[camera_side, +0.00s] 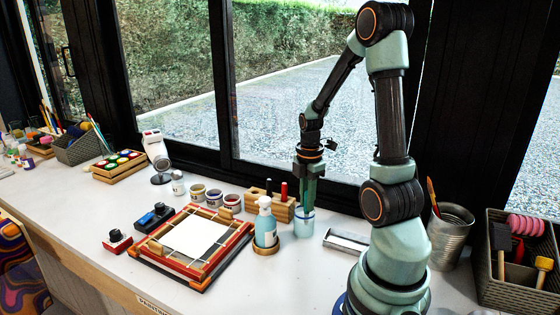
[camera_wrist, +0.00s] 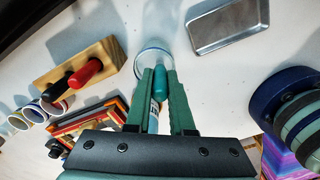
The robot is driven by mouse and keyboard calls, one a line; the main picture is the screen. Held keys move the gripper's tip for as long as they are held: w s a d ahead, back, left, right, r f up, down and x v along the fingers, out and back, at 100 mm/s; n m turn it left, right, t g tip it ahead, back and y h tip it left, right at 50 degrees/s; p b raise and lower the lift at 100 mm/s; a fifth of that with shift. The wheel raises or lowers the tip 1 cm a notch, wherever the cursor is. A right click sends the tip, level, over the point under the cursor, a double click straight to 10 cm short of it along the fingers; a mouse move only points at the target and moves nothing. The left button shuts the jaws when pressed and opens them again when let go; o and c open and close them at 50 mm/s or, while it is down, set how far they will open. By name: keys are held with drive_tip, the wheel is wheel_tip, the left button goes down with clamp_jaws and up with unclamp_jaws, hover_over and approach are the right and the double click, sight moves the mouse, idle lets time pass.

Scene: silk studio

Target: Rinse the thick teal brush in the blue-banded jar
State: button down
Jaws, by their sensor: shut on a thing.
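My gripper (camera_side: 308,178) points down over the blue-banded jar (camera_side: 303,228) in the side view. In the wrist view its two green fingers (camera_wrist: 160,98) are shut on the teal brush (camera_wrist: 160,82), whose handle end shows between them. The clear jar (camera_wrist: 151,50) lies just beyond the fingertips there, with a blue band around its rim. In the side view the lower part of the teal brush (camera_side: 308,197) reaches down into the jar mouth. The bristles are hidden, and I cannot tell whether they touch the bottom.
A wooden brush block (camera_side: 258,208) with a red and a dark handle stands left of the jar. A metal tray (camera_side: 345,241) lies to the right. A framed screen (camera_side: 160,252) lies further left.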

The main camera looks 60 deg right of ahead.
drive_tip(key=shift+d+f, duration=0.35)
drive_tip(key=shift+f, duration=0.25)
drive_tip(key=shift+a+r, duration=0.4)
drive_tip(key=shift+r, duration=0.2)
drive_tip(key=shift+d+f, duration=0.35)
drive_tip(key=shift+f, duration=0.15)
drive_tip(key=shift+w+r, duration=0.1)
drive_tip(key=shift+r, duration=0.4)
drive_tip(key=shift+w+a+r, duration=0.1)
drive_tip(key=shift+w+r, duration=0.05)
drive_tip(key=shift+r, duration=1.6)
drive_tip(key=shift+w+a+r, duration=0.1)
drive_tip(key=shift+r, duration=1.65)
